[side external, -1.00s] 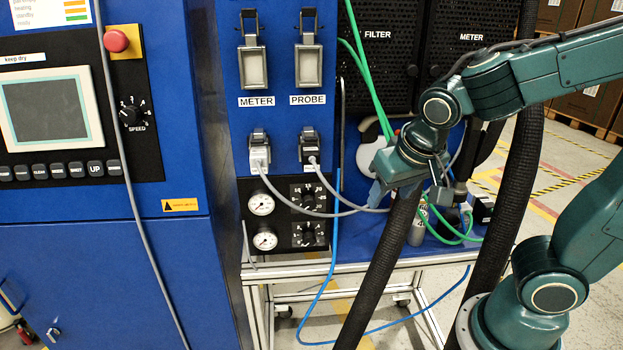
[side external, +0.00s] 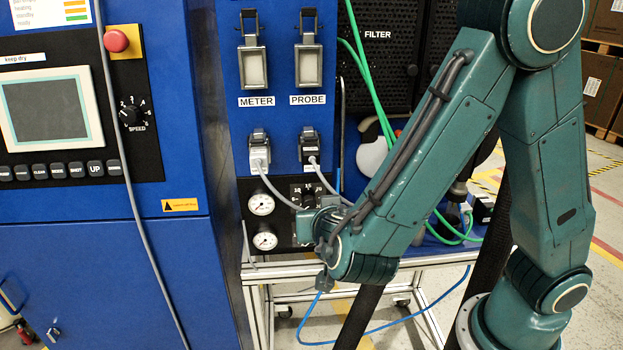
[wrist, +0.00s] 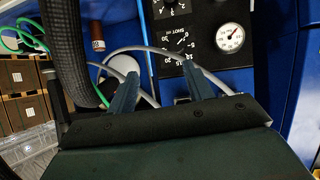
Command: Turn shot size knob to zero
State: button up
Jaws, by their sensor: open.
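The shot size knob (side external: 309,200) is the upper black knob on the dark panel, with its white number scale partly showing above my gripper in the side view. In the side view my gripper (side external: 304,224) is in front of the panel, just below the upper knob.
Two gauges (side external: 261,204) (side external: 265,240) sit left of the knobs. My gripper covers the lower knob in the side view, and its dial shows in the wrist view (wrist: 172,6). Grey cables (side external: 277,190) hang across the panel. A black hose (wrist: 72,50) is at the wrist view's left.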

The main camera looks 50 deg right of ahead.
aim_at(310, 205)
jog(key=shift+w+a+f+t, duration=0.1)
jog(key=shift+w+a+t, duration=0.1)
jog(key=shift+a+t, duration=0.35)
jog(key=shift+w+a+f+t, duration=0.1)
jog(key=shift+w+a+t, duration=0.2)
jog(key=shift+a, duration=0.4)
jog(key=shift+d, duration=0.1)
jog(key=shift+x, duration=6.8)
jog(key=shift+d+r, duration=0.1)
jog(key=c, duration=1)
